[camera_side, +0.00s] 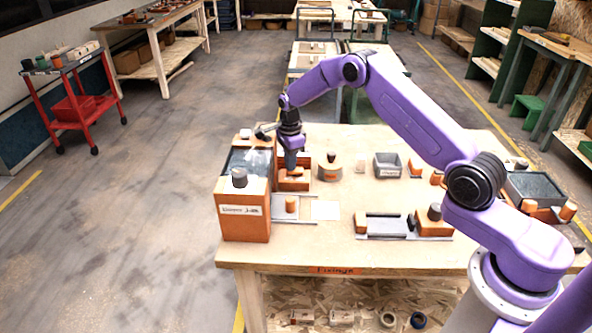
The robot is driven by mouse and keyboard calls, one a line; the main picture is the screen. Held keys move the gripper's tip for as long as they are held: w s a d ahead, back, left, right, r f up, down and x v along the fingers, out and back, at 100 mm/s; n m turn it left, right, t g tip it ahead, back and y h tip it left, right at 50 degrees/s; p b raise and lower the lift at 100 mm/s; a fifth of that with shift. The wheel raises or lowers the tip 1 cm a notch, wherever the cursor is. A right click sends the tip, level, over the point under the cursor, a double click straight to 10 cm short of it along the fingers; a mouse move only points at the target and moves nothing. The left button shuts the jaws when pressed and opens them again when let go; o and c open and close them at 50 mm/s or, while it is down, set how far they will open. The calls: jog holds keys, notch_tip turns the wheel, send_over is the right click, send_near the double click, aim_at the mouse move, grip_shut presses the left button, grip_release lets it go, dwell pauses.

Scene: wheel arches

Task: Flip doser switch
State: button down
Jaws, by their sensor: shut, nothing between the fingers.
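An orange box-shaped machine (243,220) with a dark glossy top, a white front label and a dark knob (239,177) stands at the left end of the wooden table. I cannot tell for sure whether it is the doser. No switch can be made out clearly. My gripper (291,171) points down just right of the machine, shut and empty. Its tips are at or just above a small orange part (294,184); contact cannot be told. A small dark lever-like part beside the gripper is partly hidden.
A grey tray (390,226) with orange blocks lies near the front. A white card (325,210) lies flat. The front strip of the table is clear.

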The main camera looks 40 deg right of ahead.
jog(key=shift+r, duration=3.45)
